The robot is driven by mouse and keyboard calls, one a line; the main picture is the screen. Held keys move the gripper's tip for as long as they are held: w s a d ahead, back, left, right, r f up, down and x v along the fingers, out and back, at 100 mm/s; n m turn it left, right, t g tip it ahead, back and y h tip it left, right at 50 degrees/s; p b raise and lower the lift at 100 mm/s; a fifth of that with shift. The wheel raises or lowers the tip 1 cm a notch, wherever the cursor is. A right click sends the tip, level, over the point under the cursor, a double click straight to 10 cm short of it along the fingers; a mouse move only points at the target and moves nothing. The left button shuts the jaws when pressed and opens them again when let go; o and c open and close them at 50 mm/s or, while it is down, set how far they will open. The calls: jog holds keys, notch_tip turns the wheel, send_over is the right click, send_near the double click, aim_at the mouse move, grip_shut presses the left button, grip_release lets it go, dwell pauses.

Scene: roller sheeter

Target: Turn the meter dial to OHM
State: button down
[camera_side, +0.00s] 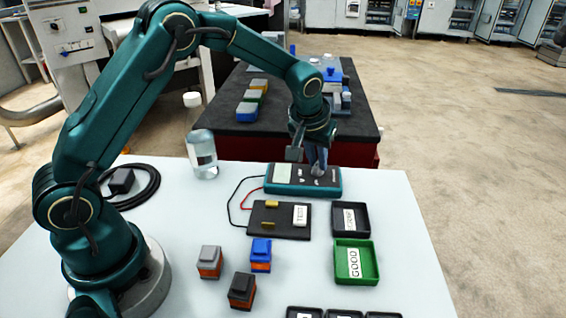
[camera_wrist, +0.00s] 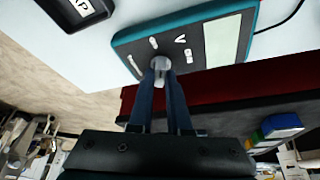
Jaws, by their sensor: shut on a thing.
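The meter (camera_side: 300,190) is a teal case with a dark face and a pale display, lying near the far edge of the white table. Its grey dial (camera_wrist: 161,64) shows in the wrist view, with several white labels around it. One label reads V; the others are too small to read surely. My gripper (camera_side: 319,170) points down at the meter from above, and it also shows in the wrist view (camera_wrist: 161,74). Its two fingers are shut on the dial. The fingers hide part of the dial, and I cannot tell which label it points to.
A black test board (camera_side: 265,228) with a TEST label lies in front of the meter, with red and black leads beside it. A black tray (camera_side: 363,232) and green GOOD tray (camera_side: 368,278) stand at right. A clear jar (camera_side: 202,155) stands left. Several coloured blocks lie nearer.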

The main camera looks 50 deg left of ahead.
jog(key=m+h, duration=0.1)
jog(key=m, duration=0.3)
jog(key=m+h, duration=0.1)
jog(key=m, duration=0.1)
jog(key=shift+a+h, duration=0.25)
jog(key=shift+h, duration=0.05)
jog(key=m+h, duration=0.1)
jog(key=m, duration=0.2)
jog(key=m+h, duration=0.1)
jog(key=m, duration=0.3)
jog(key=shift+a+r+g, duration=0.1)
jog(key=shift+g, duration=0.3)
jog(key=c, duration=0.9)
grip_release()
jog(key=shift+o, duration=0.2)
jog(key=shift+v, duration=2.55)
jog(key=shift+w, duration=0.1)
